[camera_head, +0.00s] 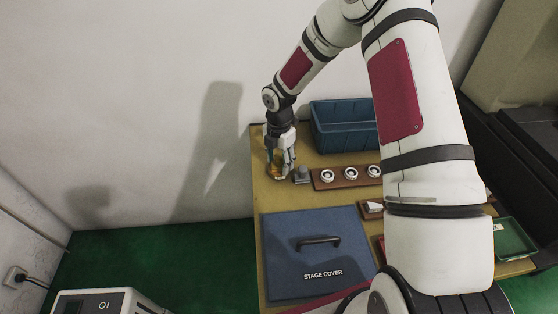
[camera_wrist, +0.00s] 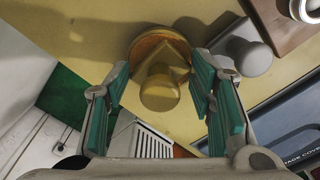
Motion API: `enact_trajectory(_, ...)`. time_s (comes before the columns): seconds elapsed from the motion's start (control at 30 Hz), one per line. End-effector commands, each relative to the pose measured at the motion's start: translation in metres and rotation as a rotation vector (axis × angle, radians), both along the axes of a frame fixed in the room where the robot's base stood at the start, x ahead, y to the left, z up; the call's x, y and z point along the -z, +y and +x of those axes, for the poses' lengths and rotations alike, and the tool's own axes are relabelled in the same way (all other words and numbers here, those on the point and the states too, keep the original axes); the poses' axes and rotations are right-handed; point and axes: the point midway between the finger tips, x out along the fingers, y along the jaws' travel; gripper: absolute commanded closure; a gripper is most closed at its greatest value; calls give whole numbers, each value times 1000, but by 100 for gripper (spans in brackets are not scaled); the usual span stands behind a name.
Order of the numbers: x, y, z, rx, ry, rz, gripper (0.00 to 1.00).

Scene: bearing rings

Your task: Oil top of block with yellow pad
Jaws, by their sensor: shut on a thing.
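The yellow pad (camera_wrist: 160,88) has a golden knob on a round orange-brown base and lies between my fingers in the wrist view. My gripper (camera_head: 280,169) is shut on it at the far left corner of the table; the pad (camera_head: 276,175) is partly hidden by the fingers there. Just right of it stands a small grey piece (camera_head: 303,175) with a rounded knob, also in the wrist view (camera_wrist: 252,58). A brown wooden block (camera_head: 350,183) with several silver rings on top lies further right; its right end is hidden behind my arm.
A blue bin (camera_head: 340,128) stands at the back of the table. A blue stage cover (camera_head: 290,250) with a dark handle lies in front. A green tray (camera_head: 515,240) is at the right. My arm hides the table's middle right.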

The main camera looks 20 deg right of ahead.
Motion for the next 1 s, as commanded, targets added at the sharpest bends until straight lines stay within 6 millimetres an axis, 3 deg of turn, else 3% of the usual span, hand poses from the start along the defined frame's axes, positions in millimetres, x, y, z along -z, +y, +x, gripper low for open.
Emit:
enact_trajectory(0.57, 1, 0, -1, 0, 1, 0, 73)
enact_trajectory(1.0, -30, 0, 0, 1, -1, 1, 73)
